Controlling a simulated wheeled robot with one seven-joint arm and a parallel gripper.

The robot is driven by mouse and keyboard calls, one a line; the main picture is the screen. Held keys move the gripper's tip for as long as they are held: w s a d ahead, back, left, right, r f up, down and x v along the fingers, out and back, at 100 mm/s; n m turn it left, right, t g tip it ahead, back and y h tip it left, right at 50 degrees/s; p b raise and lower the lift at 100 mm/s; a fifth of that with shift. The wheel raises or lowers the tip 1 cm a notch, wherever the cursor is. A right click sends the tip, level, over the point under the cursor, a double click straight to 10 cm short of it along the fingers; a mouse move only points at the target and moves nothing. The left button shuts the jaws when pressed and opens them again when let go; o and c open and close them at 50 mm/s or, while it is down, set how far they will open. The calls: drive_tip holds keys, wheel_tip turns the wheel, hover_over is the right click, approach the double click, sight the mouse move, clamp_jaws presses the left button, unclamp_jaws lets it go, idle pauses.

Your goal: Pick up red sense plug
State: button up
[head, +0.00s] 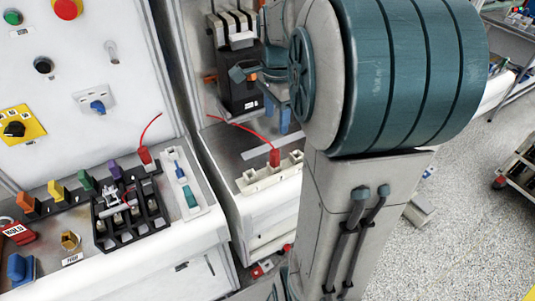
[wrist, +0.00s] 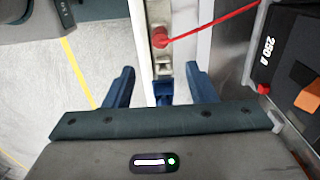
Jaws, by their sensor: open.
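A red sense plug (head: 274,157) with a red wire stands in a pale socket strip (head: 258,180) on the right-hand bench. In the wrist view the red plug (wrist: 160,37) shows beyond my fingertips, roughly centred between them, with its wire running to the upper right. A second red plug (head: 145,155) with a red wire stands on the left bench. My gripper (wrist: 160,72) is open, with blue fingers apart and nothing held. In the head view my gripper is partly hidden by my arm, in front of the black breaker.
A black breaker (head: 238,80) stands behind the strip; its labelled side (wrist: 266,60) is close on the right in the wrist view. A black rack (head: 130,212), coloured plugs and a red padlock (head: 17,231) crowd the left bench. Speckled floor lies open at right.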

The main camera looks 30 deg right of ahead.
sight(275, 152)
wheel_tip(275, 152, down, 13)
drive_tip(key=shift+r+p, duration=0.15)
drive_tip(key=shift+p, duration=0.8)
clamp_jaws()
